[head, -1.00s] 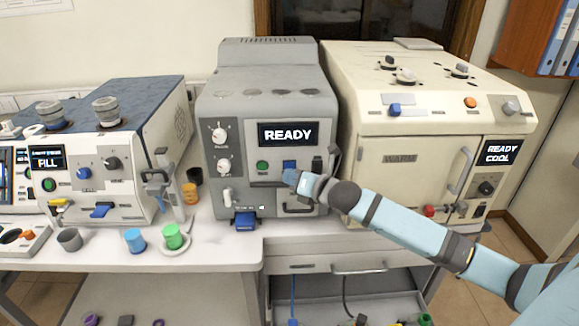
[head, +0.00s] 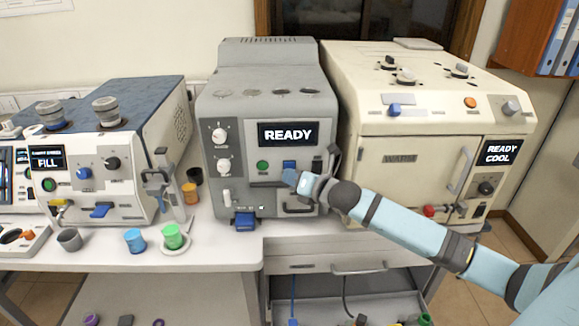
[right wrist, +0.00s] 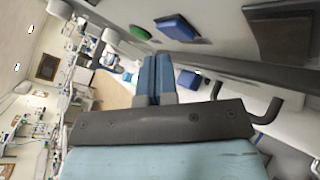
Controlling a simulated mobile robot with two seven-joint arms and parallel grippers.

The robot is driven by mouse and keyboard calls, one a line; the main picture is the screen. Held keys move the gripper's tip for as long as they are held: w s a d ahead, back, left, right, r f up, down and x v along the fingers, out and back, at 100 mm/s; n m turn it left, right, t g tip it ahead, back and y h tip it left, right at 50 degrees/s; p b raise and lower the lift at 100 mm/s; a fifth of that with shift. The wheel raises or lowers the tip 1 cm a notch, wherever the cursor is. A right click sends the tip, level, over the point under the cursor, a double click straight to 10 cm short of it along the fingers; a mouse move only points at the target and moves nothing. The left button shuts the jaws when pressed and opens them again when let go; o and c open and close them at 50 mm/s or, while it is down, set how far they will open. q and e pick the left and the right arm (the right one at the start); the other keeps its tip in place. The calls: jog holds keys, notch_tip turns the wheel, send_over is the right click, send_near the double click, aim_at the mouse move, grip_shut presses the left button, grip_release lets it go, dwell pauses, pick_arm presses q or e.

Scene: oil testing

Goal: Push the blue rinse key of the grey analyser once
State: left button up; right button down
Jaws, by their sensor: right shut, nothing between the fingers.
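The grey analyser (head: 267,100) stands in the middle of the bench, its screen (head: 287,134) reading READY. Its blue key (head: 289,164) is on the front panel, right of a green key (head: 262,168). The blue key also shows in the right wrist view (right wrist: 178,27), with the green key (right wrist: 112,30) to its left. My right gripper (head: 291,177) is shut and empty, its tips just below the blue key. In the right wrist view the fingers (right wrist: 155,72) appear slightly short of the key; contact cannot be told. My left gripper is not in view.
A ledge and a handle (head: 298,209) are under the keys, with a blue block (head: 245,221) lower left. A cream machine (head: 410,110) stands close on the right, a white one (head: 110,160) on the left. Small cups (head: 135,240) stand at the bench's front left.

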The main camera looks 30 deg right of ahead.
jog(key=shift+w, duration=0.1)
jog(key=shift+w+d, duration=0.25)
dwell(0.3)
jog(key=shift+w+d, duration=0.2)
jog(key=shift+w, duration=0.15)
dwell(0.8)
jog(key=shift+s+p, duration=0.1)
jog(key=shift+p, duration=0.2)
jog(key=shift+s+a, duration=0.45)
jog(key=shift+s, duration=0.15)
jog(key=shift+s+a+p, duration=0.25)
jog(key=shift+s+a, duration=0.2)
jog(key=shift+s, duration=0.25)
jog(key=shift+s+a+p, duration=0.25)
jog(key=shift+s+a, duration=0.15)
jog(key=shift+s, duration=0.35)
jog(key=shift+s+a+p, duration=0.25)
jog(key=shift+s+a, duration=0.2)
jog(key=shift+s, duration=0.25)
